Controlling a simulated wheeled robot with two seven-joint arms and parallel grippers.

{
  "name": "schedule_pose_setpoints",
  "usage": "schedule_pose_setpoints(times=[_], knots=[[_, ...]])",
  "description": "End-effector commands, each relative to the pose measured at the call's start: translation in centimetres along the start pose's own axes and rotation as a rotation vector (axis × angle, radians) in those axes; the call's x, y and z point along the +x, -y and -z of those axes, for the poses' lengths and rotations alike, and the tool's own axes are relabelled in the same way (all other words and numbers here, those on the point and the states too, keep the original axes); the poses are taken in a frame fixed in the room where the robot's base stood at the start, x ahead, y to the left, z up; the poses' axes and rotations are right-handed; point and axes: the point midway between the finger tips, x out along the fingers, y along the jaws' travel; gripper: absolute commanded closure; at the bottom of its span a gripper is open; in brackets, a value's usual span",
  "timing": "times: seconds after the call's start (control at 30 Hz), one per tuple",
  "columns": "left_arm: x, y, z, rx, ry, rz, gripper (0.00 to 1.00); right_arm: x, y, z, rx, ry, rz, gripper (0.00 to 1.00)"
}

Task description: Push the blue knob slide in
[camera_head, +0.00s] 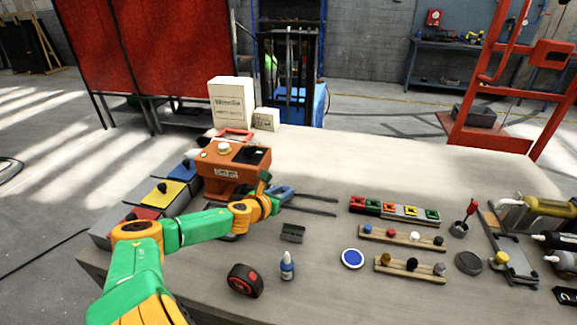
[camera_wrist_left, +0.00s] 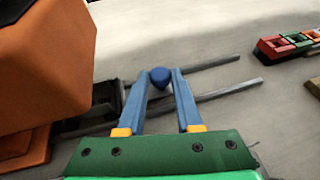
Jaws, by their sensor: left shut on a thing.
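My left gripper (camera_head: 284,192) reaches in from the left beside an orange machine (camera_head: 232,178) on the table. In the left wrist view its blue fingers (camera_wrist_left: 161,84) are closed around a round blue knob (camera_wrist_left: 160,76), one finger on each side. Two thin dark slide rails (camera_wrist_left: 222,90) run out to the right from the machine, below and beyond the knob. The rails also show in the head view (camera_head: 312,198). A dark block (camera_wrist_left: 105,92) sits at the machine end of the rails. The knob's base is hidden by the fingers. My right gripper is not in view.
Red, yellow (camera_head: 166,194) and blue boxes stand left of the machine. A row of coloured blocks (camera_head: 394,209) lies right of the rails.

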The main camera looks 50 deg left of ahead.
Motion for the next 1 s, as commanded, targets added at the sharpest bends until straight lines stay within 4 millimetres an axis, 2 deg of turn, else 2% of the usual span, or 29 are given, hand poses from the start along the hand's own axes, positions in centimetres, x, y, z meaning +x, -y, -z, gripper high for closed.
schedule_pose_setpoints(times=[0.07, 0.1, 0.2, 0.57, 0.83, 1.0], knots=[[0.0, -0.2, -0.1, 0.001, 0.003, -0.005, 1.0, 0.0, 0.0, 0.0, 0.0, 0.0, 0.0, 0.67], [0.0, -0.2, -0.1, 0.001, 0.003, -0.006, 0.64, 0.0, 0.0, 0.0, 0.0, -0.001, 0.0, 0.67], [0.0, -0.1, -0.1, 0.001, 0.003, -0.006, 0.36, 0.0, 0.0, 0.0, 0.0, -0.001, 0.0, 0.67], [-0.1, -0.1, 0.0, 0.001, 0.001, -0.004, 0.36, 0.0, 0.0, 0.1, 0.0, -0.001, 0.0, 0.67], [-2.5, 0.0, 0.1, 0.005, -0.003, -0.001, 0.36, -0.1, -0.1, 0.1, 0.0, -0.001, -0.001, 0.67], [-4.2, -0.2, -0.1, 0.003, -0.005, -0.006, 0.36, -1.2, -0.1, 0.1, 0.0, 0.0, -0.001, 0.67]])
